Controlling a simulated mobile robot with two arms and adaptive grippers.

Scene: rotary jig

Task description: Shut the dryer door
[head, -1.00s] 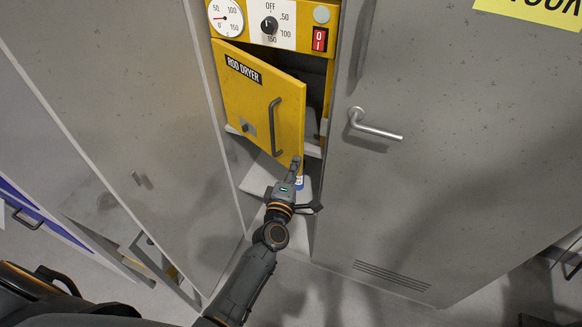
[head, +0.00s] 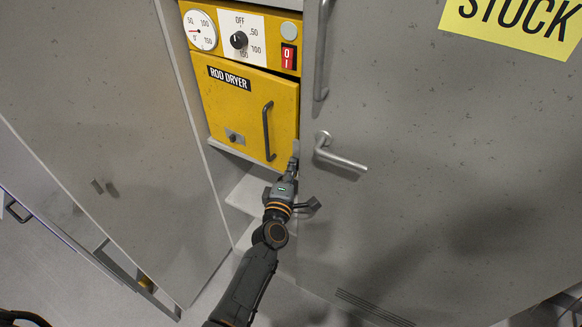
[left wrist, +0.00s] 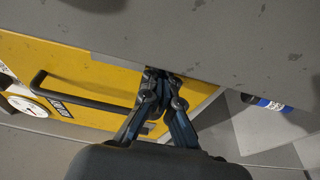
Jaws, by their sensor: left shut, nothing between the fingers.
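The yellow dryer door (head: 245,112), labelled ROD DRYER, lies flat or nearly flat in the dryer front; I see no dark gap along its edge. Its grey bar handle (head: 267,130) is upright near its right side. My left gripper (head: 293,160) is at the door's lower right corner, beside the grey cabinet door; its fingers are shut and empty. In the left wrist view the closed fingers (left wrist: 161,76) point at the edge between the yellow door (left wrist: 105,65) and a grey panel, with the handle (left wrist: 80,97) to their left. Whether they touch the door is unclear. My right gripper is not in view.
A dial gauge (head: 200,30), a knob (head: 239,40) and a red switch (head: 288,57) sit above the door. A grey cabinet door with a lever handle (head: 338,155) stands close on the right. A pale shelf or step (head: 250,192) is below the dryer.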

